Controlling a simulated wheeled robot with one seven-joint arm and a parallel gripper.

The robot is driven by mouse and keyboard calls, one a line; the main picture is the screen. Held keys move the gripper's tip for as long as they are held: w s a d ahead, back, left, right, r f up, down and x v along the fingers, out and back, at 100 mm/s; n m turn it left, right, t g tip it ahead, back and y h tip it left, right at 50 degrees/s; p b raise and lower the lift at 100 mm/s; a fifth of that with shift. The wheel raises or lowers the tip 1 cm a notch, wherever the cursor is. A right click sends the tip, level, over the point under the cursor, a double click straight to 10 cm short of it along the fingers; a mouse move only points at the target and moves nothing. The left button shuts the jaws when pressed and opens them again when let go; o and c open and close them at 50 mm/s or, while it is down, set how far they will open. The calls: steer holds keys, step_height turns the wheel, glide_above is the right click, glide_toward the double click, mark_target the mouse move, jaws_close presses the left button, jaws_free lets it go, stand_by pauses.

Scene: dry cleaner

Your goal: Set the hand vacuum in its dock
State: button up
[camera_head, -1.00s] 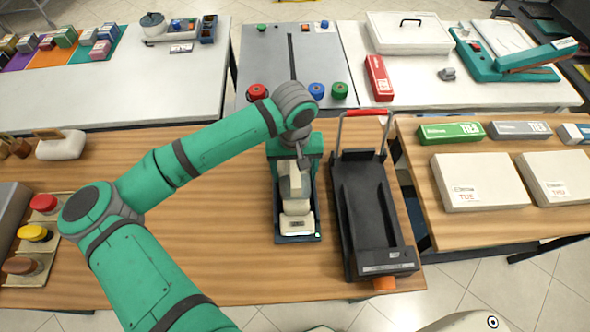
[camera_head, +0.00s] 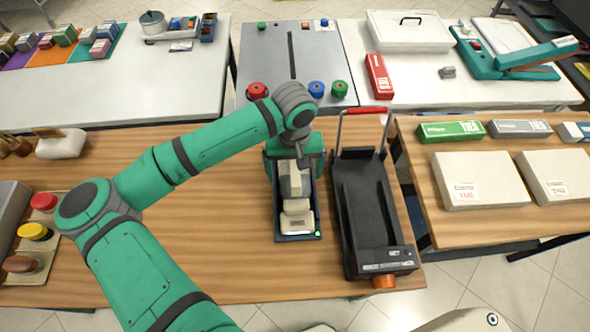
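The hand vacuum (camera_head: 297,208), cream and grey, lies lengthwise in a narrow dark blue dock (camera_head: 299,238) with a teal block at its far end. The dock stands on the wooden table, and the vacuum appears to lie between its side walls. Whether it is fully seated cannot be told. My gripper (camera_head: 304,160) is at the far end of the vacuum, just below my grey wrist. Its fingers are small and dark here and partly hidden by the wrist. I cannot tell whether they touch the vacuum or are open or shut.
A black tray-like device (camera_head: 368,205) with a red-topped handle stands close on the right. A rack with coloured knobs (camera_head: 38,232) and a white object (camera_head: 61,144) are at the left. Flat boxes (camera_head: 480,181) lie on the right table. Wood left of the dock is clear.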

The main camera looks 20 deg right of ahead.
step_height(320, 180, up, 11)
steer(key=shift+f, duration=0.1)
stand_by(0.7)
